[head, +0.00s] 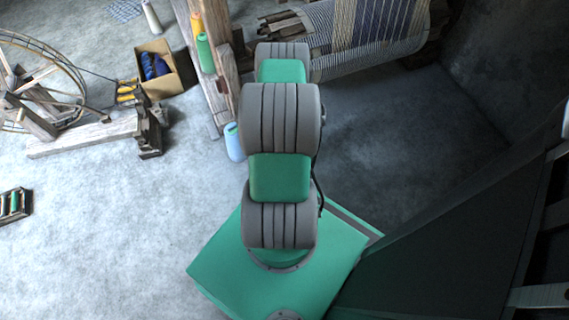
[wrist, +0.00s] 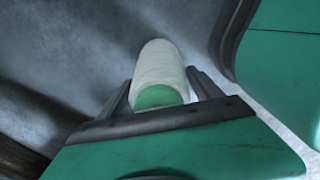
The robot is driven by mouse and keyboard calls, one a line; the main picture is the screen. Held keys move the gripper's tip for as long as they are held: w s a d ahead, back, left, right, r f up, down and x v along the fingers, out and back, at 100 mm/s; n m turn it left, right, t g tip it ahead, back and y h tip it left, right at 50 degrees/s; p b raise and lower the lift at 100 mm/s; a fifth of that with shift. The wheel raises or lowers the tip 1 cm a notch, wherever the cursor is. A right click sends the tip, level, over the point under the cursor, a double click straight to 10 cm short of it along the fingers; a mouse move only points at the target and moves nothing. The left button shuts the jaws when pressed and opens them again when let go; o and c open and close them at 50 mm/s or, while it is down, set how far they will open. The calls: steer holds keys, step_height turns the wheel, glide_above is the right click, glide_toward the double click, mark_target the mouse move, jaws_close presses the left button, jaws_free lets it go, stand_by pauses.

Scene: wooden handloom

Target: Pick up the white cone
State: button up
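The white cone (wrist: 160,65) shows in the wrist view, with a green end (wrist: 158,96) facing the camera. It lies between the two dark fingers of my gripper (wrist: 160,78), which press close on both its sides. My gripper is shut on it, and the cone reaches out past the fingertips. In the head view my arm hides the gripper and this cone.
A pale cone (head: 152,17) stands at the back left, near a cardboard box (head: 178,72) with blue items. A green cone (head: 205,53) is by the loom post (head: 215,95). A light blue cone (head: 234,143) stands beside my arm.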

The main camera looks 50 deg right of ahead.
jaws_close()
stand_by(0.6)
